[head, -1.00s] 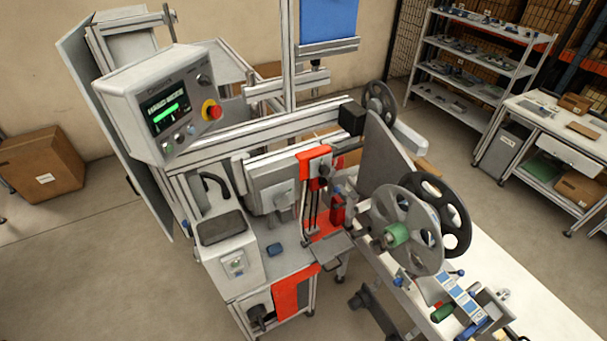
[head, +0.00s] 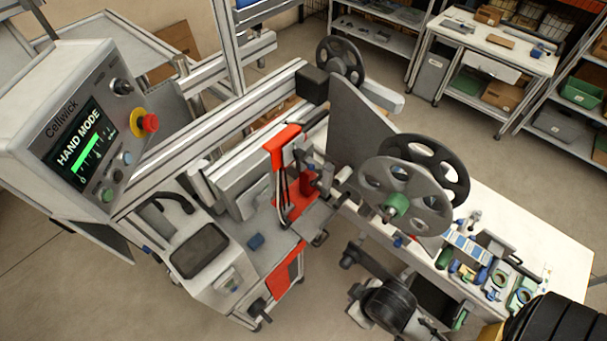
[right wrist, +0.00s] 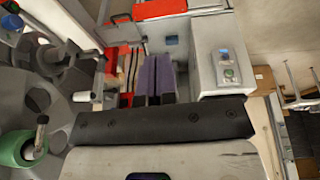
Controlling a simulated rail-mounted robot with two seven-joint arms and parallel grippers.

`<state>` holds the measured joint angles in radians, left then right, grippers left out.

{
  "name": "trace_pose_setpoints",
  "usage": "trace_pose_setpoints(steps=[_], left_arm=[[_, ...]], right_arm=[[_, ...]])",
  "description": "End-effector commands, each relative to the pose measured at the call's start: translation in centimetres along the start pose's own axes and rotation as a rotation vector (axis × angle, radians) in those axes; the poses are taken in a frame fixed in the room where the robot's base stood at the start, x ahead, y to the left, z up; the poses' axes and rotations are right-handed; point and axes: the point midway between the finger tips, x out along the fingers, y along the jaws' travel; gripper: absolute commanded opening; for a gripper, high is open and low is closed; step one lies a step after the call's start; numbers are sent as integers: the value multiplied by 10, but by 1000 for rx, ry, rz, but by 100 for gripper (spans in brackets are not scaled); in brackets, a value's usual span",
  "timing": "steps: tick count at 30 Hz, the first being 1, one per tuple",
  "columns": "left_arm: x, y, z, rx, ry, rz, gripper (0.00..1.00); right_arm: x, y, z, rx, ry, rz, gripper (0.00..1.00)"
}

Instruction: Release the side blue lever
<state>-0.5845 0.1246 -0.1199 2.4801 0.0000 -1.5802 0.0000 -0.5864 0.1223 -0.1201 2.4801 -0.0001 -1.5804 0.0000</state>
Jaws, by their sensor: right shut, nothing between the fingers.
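The machine with the reels fills the middle of the head view. A small blue-tipped part (head: 399,241) sits below the front grey reel (head: 420,185); its shape is too small to confirm as the side lever. My right gripper (right wrist: 156,62) shows in the right wrist view as two purplish fingers side by side, shut and empty, in front of the machine's table. I cannot make out its fingers in the head view. My left gripper is not in view.
The control panel (head: 90,140) at the left reads HAND MODE and has a red button (head: 150,123). A white side table (head: 555,240) carries several small parts. In the right wrist view a green hub (right wrist: 18,148) and grey box (right wrist: 222,55) flank the fingers.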

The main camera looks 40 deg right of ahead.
Motion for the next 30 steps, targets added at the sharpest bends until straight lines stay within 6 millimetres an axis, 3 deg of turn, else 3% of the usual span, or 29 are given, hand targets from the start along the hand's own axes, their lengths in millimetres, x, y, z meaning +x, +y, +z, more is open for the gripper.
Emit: trace_pose_setpoints(steps=[4,8,24,30], left_arm=[[8,2,2,-6,1,5,43],[34,4,9,-9,4,8,43],[218,9,66,-2,4,2,43],[285,10,88,3,4,-3,43]], right_arm=[[8,-1,0,5,6,-3,0],[34,-2,8,4,6,-2,0],[218,-8,62,8,16,-2,0],[292,-11,70,37,62,-14,0]])
